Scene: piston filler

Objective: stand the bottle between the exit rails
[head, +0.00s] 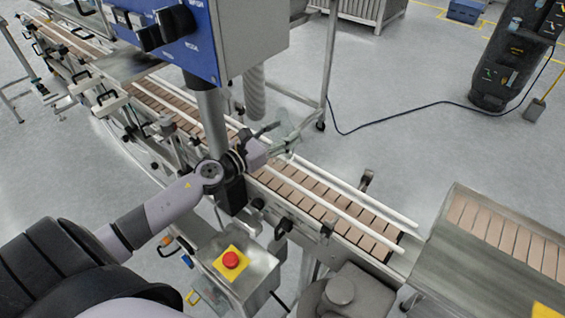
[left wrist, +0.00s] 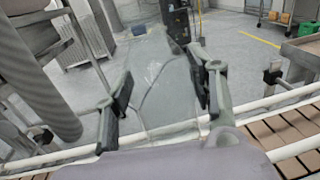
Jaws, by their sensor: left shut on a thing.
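My left gripper (head: 276,139) is above the conveyor, just right of the grey column. It is shut on a clear, faintly green bottle (head: 286,124), which is hard to make out. In the left wrist view the see-through bottle (left wrist: 160,75) shows between the two dark finger pads of the gripper (left wrist: 160,97). Its lower end overlaps the far rail in the picture; I cannot tell whether it touches anything. The white exit rails, far (head: 355,194) and near (head: 325,210), run along both sides of the brown slatted belt (head: 312,198). My right gripper is not in view.
A blue control box (head: 180,38) hangs above the belt, left of my gripper. A red emergency button (head: 231,259) sits on a box in front of the conveyor. A metal table with slats (head: 490,250) stands at the right. The belt right of my gripper is clear.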

